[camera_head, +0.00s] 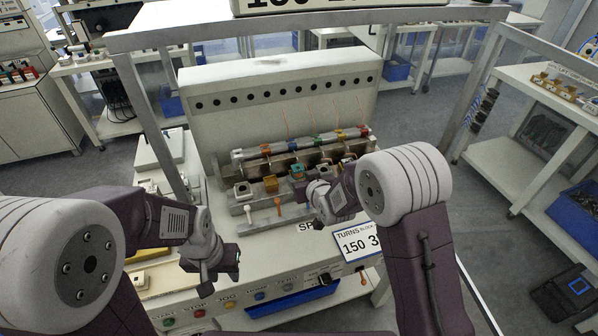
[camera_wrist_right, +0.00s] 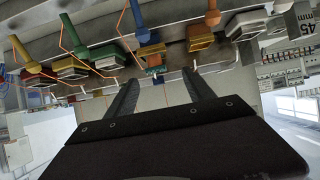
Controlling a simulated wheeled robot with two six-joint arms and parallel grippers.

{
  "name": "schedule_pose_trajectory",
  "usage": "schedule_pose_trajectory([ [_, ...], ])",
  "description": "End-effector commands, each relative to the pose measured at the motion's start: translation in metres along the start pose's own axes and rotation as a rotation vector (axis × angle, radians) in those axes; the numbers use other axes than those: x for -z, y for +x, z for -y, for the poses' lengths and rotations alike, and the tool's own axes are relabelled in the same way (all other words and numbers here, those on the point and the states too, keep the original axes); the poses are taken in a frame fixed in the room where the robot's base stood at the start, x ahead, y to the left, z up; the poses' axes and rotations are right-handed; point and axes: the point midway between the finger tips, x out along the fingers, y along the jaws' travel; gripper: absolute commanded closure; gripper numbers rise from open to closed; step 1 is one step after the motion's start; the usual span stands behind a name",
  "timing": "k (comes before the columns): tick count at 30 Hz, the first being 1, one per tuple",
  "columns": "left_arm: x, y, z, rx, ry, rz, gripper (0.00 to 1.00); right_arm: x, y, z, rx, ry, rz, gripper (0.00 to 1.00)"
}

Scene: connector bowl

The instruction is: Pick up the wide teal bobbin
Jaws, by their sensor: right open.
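A small teal bobbin (camera_head: 297,172) sits on the winding machine's front ledge, just left of my right gripper (camera_head: 312,200) in the head view. In the right wrist view a small teal piece (camera_wrist_right: 155,72) lies between and beyond the fingertips of my right gripper (camera_wrist_right: 158,84). The two fingers are apart and nothing is held between them. Whether the teal piece is the wide one is too small to tell. My left gripper (camera_head: 218,266) hangs over the machine's front left edge, away from the bobbins; its finger gap is unclear.
The winding machine (camera_head: 280,95) stands behind, with a row of coloured spindles (camera_head: 305,146) and thin orange wires. Other bobbins stand close by, including an orange one (camera_head: 271,184). Orange pegs (camera_head: 278,204) stand in front. A sign (camera_head: 357,241) is at the right front.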

Motion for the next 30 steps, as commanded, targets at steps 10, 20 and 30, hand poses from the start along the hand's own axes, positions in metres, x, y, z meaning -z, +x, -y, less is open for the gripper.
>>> schedule_pose_trajectory([
  [10, 0.001, -0.005, 0.000, 0.000, 0.000, 0.000, 0.64, 0.001, 0.030, -0.004, -0.001, 0.001, 0.002, 0.38],
  [20, 0.001, -0.009, 0.000, 0.000, 0.000, 0.000, 0.64, 0.001, 0.073, -0.009, -0.001, 0.001, 0.002, 0.38],
  [30, 0.001, -0.009, 0.000, 0.000, 0.000, 0.000, 0.64, 0.001, 0.073, -0.009, -0.001, 0.001, 0.002, 0.85],
])
